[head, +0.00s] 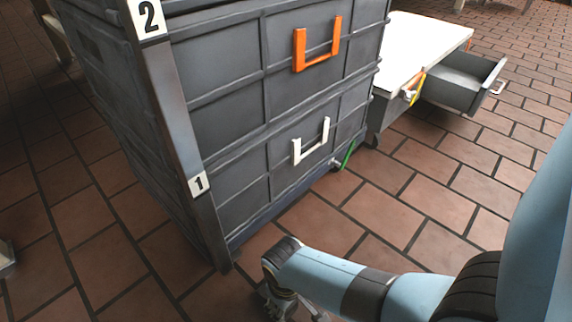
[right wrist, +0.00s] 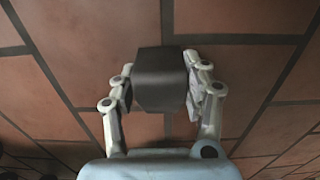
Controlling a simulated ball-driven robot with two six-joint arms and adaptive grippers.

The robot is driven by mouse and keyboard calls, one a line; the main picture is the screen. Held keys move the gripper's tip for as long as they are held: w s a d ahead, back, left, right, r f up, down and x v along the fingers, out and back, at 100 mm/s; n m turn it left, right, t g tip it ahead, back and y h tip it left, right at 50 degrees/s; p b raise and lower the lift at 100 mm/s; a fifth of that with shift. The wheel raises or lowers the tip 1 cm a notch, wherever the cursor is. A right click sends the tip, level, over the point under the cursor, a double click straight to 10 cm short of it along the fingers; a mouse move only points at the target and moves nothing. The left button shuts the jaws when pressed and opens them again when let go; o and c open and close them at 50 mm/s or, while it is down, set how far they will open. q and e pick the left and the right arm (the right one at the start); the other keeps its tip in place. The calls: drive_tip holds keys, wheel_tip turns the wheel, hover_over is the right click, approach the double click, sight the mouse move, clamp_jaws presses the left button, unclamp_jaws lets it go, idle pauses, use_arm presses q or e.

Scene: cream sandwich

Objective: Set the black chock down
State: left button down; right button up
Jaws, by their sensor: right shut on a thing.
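The black chock (right wrist: 160,75) shows in the right wrist view as a dark block between the two fingers of my right gripper (right wrist: 158,95). The gripper is shut on it, one finger on each side. Brick-red floor tiles lie behind the chock; I cannot tell how far it is above them. In the head view my right gripper (head: 287,303) is at the bottom middle, in front of the grey cabinet, partly cut off by the frame edge. The chock cannot be made out there. My left gripper is not in view.
A large grey cabinet (head: 222,110) with an orange handle (head: 317,58), a white handle (head: 311,146) and number plates stands at left and centre. A white-topped cart (head: 425,45) with an open grey drawer (head: 455,85) is at upper right. The tiled floor (head: 400,205) between is clear.

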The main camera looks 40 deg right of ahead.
drive_tip(key=shift+f, duration=0.1)
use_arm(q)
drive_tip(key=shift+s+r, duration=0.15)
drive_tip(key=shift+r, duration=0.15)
use_arm(e)
drive_tip(key=o, duration=1.2)
drive_tip(key=shift+o, duration=0.2)
